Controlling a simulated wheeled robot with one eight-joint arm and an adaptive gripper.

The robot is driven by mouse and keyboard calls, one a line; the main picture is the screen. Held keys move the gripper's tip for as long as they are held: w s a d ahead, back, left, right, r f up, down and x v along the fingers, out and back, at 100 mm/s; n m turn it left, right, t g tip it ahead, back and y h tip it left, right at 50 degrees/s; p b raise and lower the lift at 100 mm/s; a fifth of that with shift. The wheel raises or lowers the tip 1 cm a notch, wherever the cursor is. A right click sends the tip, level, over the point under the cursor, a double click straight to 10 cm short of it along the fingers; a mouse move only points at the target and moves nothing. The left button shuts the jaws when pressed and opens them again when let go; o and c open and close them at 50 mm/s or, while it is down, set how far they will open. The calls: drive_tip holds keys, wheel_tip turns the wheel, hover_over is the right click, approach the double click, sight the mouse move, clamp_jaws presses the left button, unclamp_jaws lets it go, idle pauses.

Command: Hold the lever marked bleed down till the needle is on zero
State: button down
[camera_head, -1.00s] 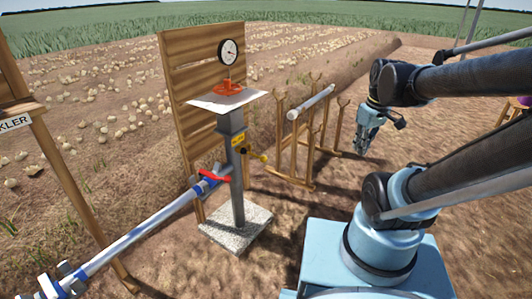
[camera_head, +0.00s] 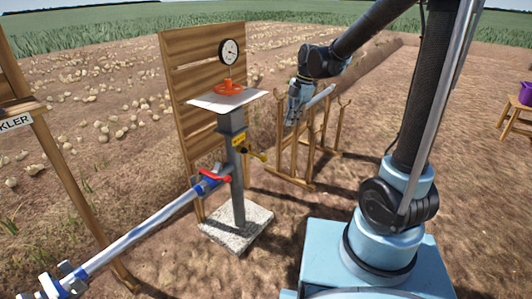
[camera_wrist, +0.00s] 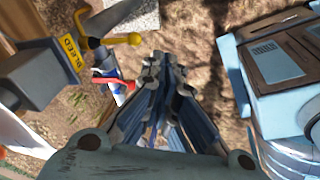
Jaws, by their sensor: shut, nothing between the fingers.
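The yellow bleed lever (camera_head: 255,155) with a round knob sticks out to the right from the grey post (camera_head: 237,180), beside a yellow plate. In the wrist view the plate reads BLEED (camera_wrist: 70,53), and the lever's yellow knob (camera_wrist: 134,39) lies ahead and left of my fingers. The round gauge (camera_head: 229,52) stands above the post; its needle is too small to read surely. My gripper (camera_head: 290,122) is up and to the right of the lever, pointing down, apart from it. In the wrist view my gripper (camera_wrist: 162,62) has its fingers together and empty.
A red lever (camera_head: 214,177) sits on the blue valve of the silver pipe (camera_head: 140,232). An orange handwheel (camera_head: 228,87) is above a white plate (camera_head: 228,100). A wooden rack (camera_head: 296,165) stands behind my gripper. Bare ground lies between post and my base.

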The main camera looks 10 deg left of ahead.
sight(263, 157)
drive_tip(key=w+a+f+n, duration=0.1)
drive_tip(key=a+f+n, duration=0.1)
drive_tip(key=a+n, duration=0.2)
drive_tip(key=a, duration=0.3)
drive_tip(key=shift+f+g, duration=0.3)
drive_tip(key=shift+f, duration=0.1)
drive_tip(key=shift+w+f, duration=0.1)
drive_tip(key=x, duration=1.3)
drive_tip(key=shift+a+f, duration=0.2)
drive_tip(key=shift+f, duration=0.2)
drive_tip(key=shift+d, duration=0.1)
